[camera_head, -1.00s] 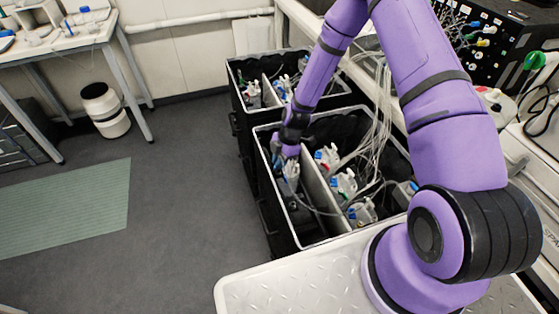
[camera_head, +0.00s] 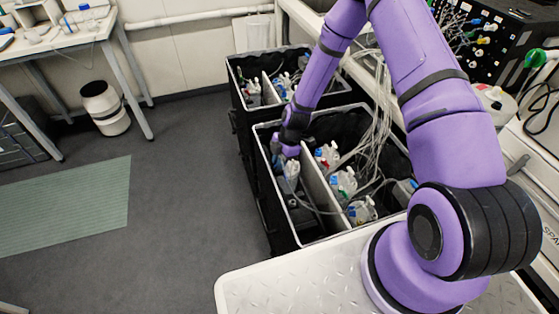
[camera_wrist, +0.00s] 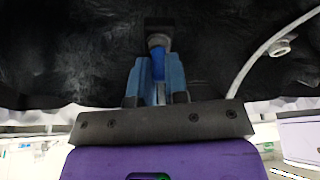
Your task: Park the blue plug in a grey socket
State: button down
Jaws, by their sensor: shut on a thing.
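In the wrist view, my gripper (camera_wrist: 155,80) has its two blue fingers closed on the blue plug (camera_wrist: 158,62). A grey collar sits at the far end of the plug, against a dark grey block (camera_wrist: 159,24) that looks like a socket. I cannot tell whether the plug is seated in it or only touching. In the head view, my gripper (camera_head: 288,152) points down into the left compartment of the near black bin (camera_head: 262,172). The plug is hidden there by my arm.
White-capped bottles (camera_head: 343,184) stand in the bin's right compartment, behind a divider. Pale tubes (camera_head: 380,105) hang into it from the right. A second black bin (camera_head: 238,90) stands behind. A pale tube with a fitting (camera_wrist: 283,46) is right of my gripper.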

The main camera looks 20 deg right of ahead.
jog(key=c, duration=1.1)
grip_release()
jog(key=shift+o, duration=0.2)
jog(key=s+v, duration=0.1)
jog(key=v, duration=0.9)
jog(key=shift+w+d+r, duration=0.2)
jog(key=shift+w+r, duration=0.2)
jog(key=shift+w, duration=0.1)
jog(key=s+d+r+m+t+h, duration=0.1)
jog(key=s+r+m, duration=0.15)
jog(key=r, duration=0.75)
jog(key=s+d+r+m+t+h, duration=0.15)
jog(key=r+m, duration=0.25)
jog(key=r, duration=0.5)
jog(key=s+d+r+m+h, duration=0.1)
jog(key=s+d+r+m, duration=0.15)
jog(key=r, duration=0.75)
jog(key=s+r+m+t, duration=0.2)
jog(key=s+r+m, duration=0.4)
jog(key=s, duration=0.5)
jog(key=s+d+r+m+t, duration=0.1)
jog(key=s+r+m, duration=0.5)
jog(key=s, duration=0.6)
notch_tip(320, 180, up, 2)
jog(key=shift+r+t, duration=0.25)
jog(key=shift+t, duration=0.1)
